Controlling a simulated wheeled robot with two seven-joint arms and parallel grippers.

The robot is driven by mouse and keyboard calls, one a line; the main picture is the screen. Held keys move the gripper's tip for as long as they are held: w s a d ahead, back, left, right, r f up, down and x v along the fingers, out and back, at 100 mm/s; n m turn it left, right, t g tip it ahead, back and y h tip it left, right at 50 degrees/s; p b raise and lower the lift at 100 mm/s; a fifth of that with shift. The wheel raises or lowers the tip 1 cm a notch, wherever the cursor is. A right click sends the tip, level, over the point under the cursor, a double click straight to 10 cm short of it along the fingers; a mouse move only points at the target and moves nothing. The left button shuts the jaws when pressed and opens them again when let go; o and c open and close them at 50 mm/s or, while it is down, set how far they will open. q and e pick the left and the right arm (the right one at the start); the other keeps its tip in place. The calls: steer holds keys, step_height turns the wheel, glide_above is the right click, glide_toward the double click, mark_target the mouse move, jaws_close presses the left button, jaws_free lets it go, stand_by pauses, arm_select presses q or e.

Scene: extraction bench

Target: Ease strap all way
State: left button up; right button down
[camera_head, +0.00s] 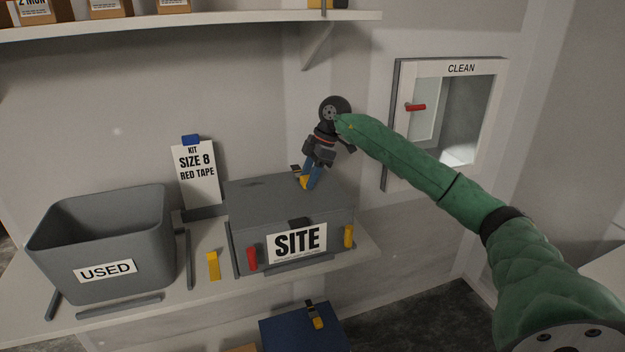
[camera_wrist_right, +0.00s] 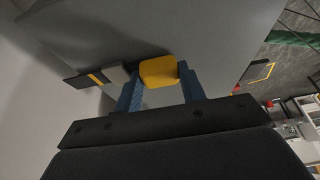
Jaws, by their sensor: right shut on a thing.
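The grey box labelled SITE (camera_head: 250,197) stands on the shelf with its lid down. A dark strap with a yellow stripe (camera_head: 296,170) shows at the back of its lid. It also shows in the right wrist view (camera_wrist_right: 88,79). My right gripper (camera_head: 308,183) points down at the back of the lid. Its blue fingers are shut on a yellow tab (camera_wrist_right: 158,71), seen at their tips in the right wrist view. I cannot tell how far the strap is pulled. My left gripper is not in view.
A grey bin labelled USED (camera_head: 150,225) stands at left, beside a SIZE 8 RED TAPE card (camera_head: 197,172). A yellow piece (camera_head: 213,266) lies between bin and box. A CLEAN wall cabinet (camera_head: 398,120) is at right. A blue box (camera_head: 285,335) with a yellow-tabbed strap is below.

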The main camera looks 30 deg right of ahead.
steer(key=shift+w, duration=0.2)
steer(key=c, duration=1)
jaws_free()
steer(key=shift+o, duration=0.8)
steer(key=shift+s+r, duration=0.1)
steer(key=shift+s, duration=0.1)
